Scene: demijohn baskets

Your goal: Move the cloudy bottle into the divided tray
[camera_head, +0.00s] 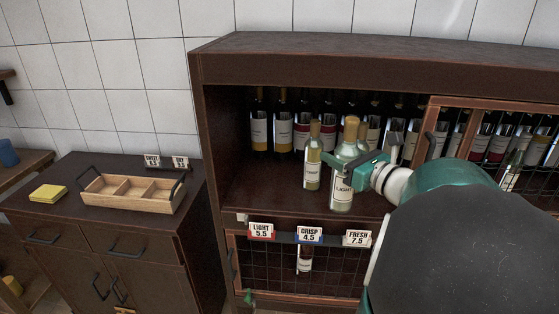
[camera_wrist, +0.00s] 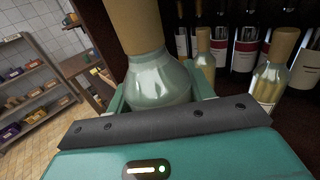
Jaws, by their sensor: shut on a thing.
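The cloudy bottle (camera_head: 341,200) has milky, pale green glass, a tan cap and a label reading LIGHT. It is near the front edge of the open shelf, about upright; I cannot tell if its base touches the shelf. My teal gripper (camera_head: 345,169) is shut on its upper body from the right. In the wrist view the bottle's shoulder (camera_wrist: 158,82) sits between the fingers, its lower part hidden by my gripper. The divided tray (camera_head: 125,201) is light wood with three compartments, empty as far as I see, on the low cabinet at left.
A clear yellowish bottle (camera_head: 312,172) stands just left of the held one, with more at the back. Price signs (camera_head: 309,235) line the shelf edge. A yellow pad (camera_head: 48,193) and small signs (camera_head: 166,162) flank the tray. A sliding door frame (camera_head: 433,120) is at right.

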